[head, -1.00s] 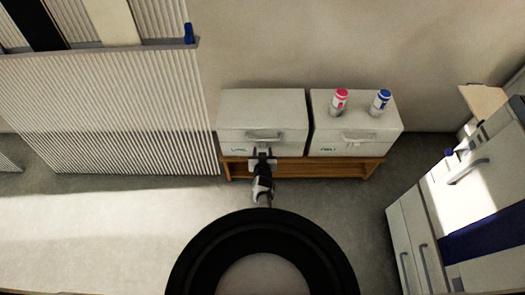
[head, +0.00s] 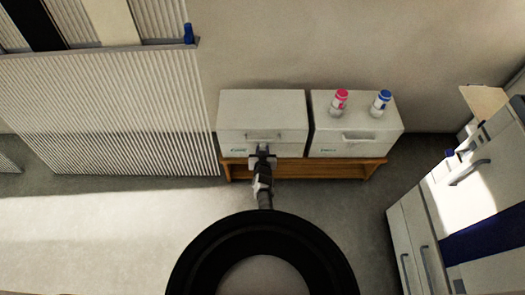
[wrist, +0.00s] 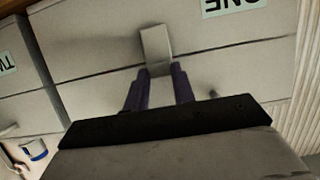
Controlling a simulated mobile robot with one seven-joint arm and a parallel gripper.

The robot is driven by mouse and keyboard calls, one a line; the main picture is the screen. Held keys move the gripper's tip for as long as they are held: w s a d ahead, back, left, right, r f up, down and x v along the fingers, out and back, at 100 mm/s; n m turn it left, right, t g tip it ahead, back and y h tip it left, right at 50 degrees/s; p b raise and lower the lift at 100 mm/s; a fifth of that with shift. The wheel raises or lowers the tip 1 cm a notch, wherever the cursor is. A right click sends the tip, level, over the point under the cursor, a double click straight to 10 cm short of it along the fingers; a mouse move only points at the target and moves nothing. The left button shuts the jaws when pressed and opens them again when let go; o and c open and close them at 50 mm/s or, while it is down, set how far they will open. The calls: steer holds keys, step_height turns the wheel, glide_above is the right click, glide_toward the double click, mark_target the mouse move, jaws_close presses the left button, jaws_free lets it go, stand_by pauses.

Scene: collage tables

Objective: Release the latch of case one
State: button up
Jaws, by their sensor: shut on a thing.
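Case one (head: 262,108) is the pale grey box on the left of a low wooden stand. Its label, reading ONE (wrist: 234,5), shows upside down in the wrist view. A small pale latch tab (wrist: 154,41) stands across the seam on its front. My gripper (wrist: 160,70) is shut on the lower end of this latch, with a dark finger on each side. The lid looks closed. The fingertips partly hide the latch end.
Case two (head: 355,125) stands just to the right, with a red-capped bottle (head: 339,101) and a blue-capped bottle (head: 380,102) on top. The wooden stand (head: 330,170) carries both cases. A ribbed panel (head: 110,115) is at left, a white cabinet (head: 430,225) at right.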

steer(key=f+t+b, duration=0.1)
steer(key=b, duration=0.3)
steer(key=s+t+b, duration=0.1)
steer(key=t+b, duration=0.1)
steer(key=b, duration=0.2)
steer(key=shift+s+d+f+b, duration=0.1)
steer(key=shift+s+f+b, duration=0.15)
steer(key=shift+f+b, duration=0.1)
steer(key=shift+r, duration=0.1)
steer(key=o, duration=1)
steer(key=shift+s, duration=0.1)
steer(key=s+p, duration=0.1)
steer(key=s, duration=0.3)
steer(key=s+r+p, duration=0.1)
steer(key=s+p, duration=0.1)
steer(key=s, duration=0.3)
steer(key=s+p, duration=0.2)
steer(key=s, duration=0.2)
steer(key=shift+s+r, duration=0.25)
steer(key=shift+r, duration=0.1)
